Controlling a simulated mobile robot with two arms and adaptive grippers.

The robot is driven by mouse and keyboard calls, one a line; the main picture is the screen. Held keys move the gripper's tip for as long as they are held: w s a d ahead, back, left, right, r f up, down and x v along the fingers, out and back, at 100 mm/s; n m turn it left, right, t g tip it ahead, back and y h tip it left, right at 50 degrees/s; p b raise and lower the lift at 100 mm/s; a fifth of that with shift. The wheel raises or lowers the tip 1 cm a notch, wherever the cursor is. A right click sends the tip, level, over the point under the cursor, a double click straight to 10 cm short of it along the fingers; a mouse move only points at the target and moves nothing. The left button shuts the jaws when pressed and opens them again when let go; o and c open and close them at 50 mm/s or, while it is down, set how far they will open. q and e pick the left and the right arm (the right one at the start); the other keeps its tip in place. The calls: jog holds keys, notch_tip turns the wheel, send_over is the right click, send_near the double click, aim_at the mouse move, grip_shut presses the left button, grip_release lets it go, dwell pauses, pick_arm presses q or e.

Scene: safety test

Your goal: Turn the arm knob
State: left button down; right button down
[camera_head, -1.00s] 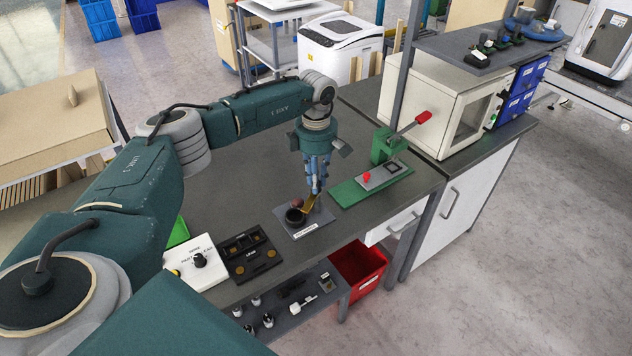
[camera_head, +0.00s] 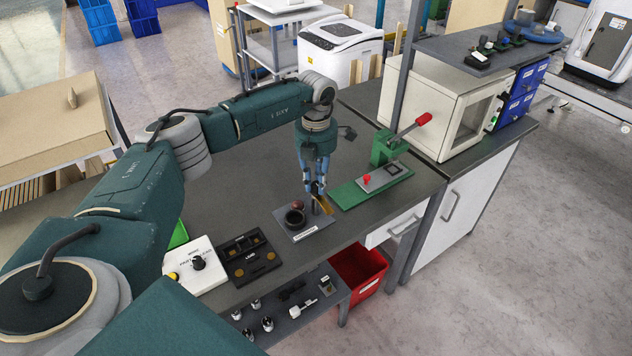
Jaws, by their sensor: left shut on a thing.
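My left gripper (camera_head: 316,188) points down over the right side of a grey plate (camera_head: 305,232) on the bench. It is shut on a brass-coloured arm piece (camera_head: 326,207), which slants down to the right beside a short grey post. Which part the fingers touch is hard to see. A black round knob or ring (camera_head: 295,217) and a small dark red ball (camera_head: 298,204) sit on the plate, left of the fingers. A white box (camera_head: 200,275) with a black knob (camera_head: 198,263) and a yellow button stands farther left; its lettering is too small to read surely. My right gripper is out of view.
A black tray (camera_head: 249,257) lies between the white box and the plate. A green press (camera_head: 385,178) with a red-tipped lever stands right of the gripper. A red bin (camera_head: 358,271) is under the bench. The bench behind the plate is clear.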

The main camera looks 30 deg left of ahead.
aim_at(317, 183)
pick_arm(q)
jog(key=shift+w+r+n, duration=0.1)
jog(key=shift+n, duration=0.4)
jog(key=c, duration=1.6)
grip_release()
notch_tip(317, 183, up, 12)
